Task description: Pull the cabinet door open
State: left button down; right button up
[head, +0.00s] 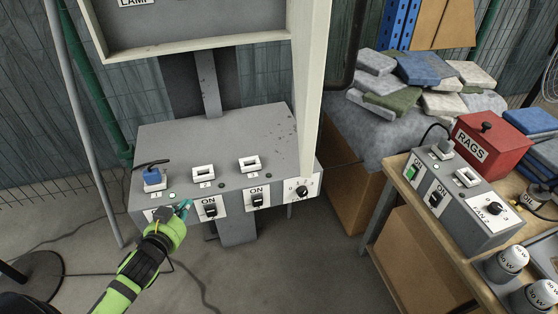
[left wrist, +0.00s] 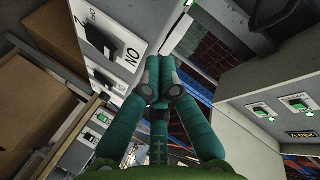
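My left gripper (head: 184,208) reaches in from the left, at the front of a grey control box (head: 215,150), by the leftmost switch. I cannot tell whether it touches the box. In the left wrist view its teal fingers (left wrist: 157,92) come together at the tips, and I see nothing held between them. The leftmost switch is partly hidden by the gripper. No cabinet door is clearly recognisable. A grey panel with a cream frame (head: 194,45) stands above the box, cut off at the top. My right gripper is not in view.
At the right, a wooden table (head: 400,183) carries a second switch box (head: 465,208), a red RAGS box (head: 490,145) and several bulbs. Folded cloths (head: 415,75) lie behind it. A grey pole (head: 85,130) and loose cables are at the left.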

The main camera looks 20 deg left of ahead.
pick_arm(q)
jog(key=w+d+r+m+t+h, duration=0.15)
jog(key=r+m+h, duration=0.45)
jog(key=r, duration=0.6)
jog(key=d+r+m+t+h, duration=0.3)
jog(key=r+m+h, duration=0.35)
jog(key=r, duration=0.65)
jog(key=m+g+h+p, duration=0.4)
jog(key=m+g+h, duration=0.3)
jog(key=m+g, duration=0.8)
send_near(300, 150)
jog(key=shift+m+t, duration=0.25)
jog(key=shift+t, duration=0.5)
jog(key=x, duration=0.4)
jog(key=f+x, duration=0.1)
jog(key=x, duration=0.1)
jog(key=shift+s, duration=0.1)
jog(key=shift+d+f+p, duration=0.2)
jog(key=shift+d+p, duration=0.25)
jog(key=shift+d, duration=0.1)
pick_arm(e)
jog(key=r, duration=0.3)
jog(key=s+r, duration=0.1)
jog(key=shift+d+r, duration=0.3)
